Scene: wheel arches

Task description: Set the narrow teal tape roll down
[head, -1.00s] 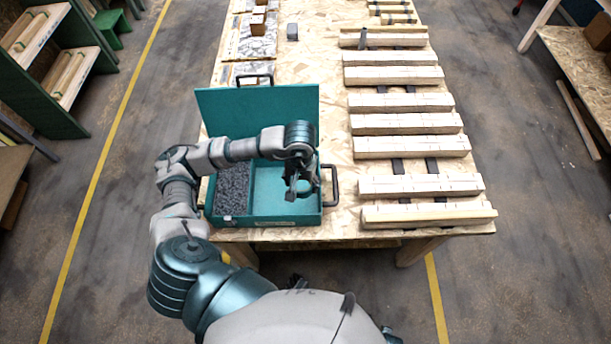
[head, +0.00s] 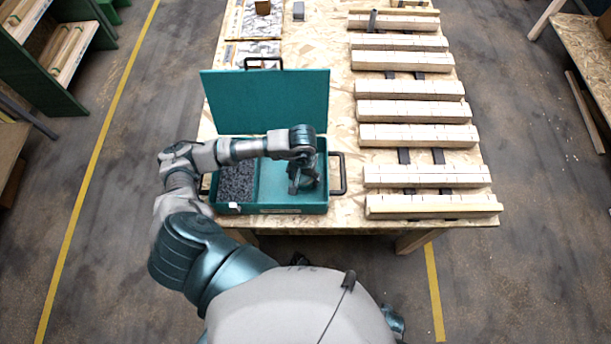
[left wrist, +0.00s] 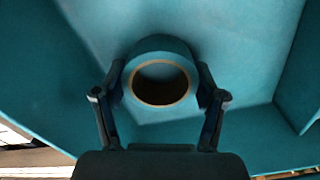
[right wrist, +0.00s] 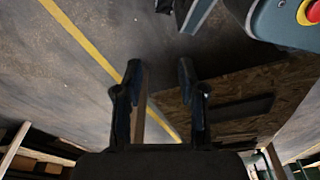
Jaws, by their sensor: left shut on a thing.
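The narrow teal tape roll (left wrist: 161,52) is between the two fingers of my left gripper (left wrist: 162,88) in the left wrist view, with its brown core ring facing the camera. The fingers are shut on its sides. In the head view my left gripper (head: 303,188) is down inside the right compartment of the teal toolbox (head: 292,209), and the roll is hidden there by the gripper. I cannot tell whether the roll touches the compartment floor. My right gripper (right wrist: 158,85) shows open and empty in the right wrist view, over the floor.
The toolbox lid (head: 265,103) stands open at the back. The left compartment holds dark grey bits (head: 236,183). A black handle (head: 343,174) sticks out on the right. Several wooden beams (head: 428,176) lie on the table's right side. Bare table (head: 315,45) lies behind the lid.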

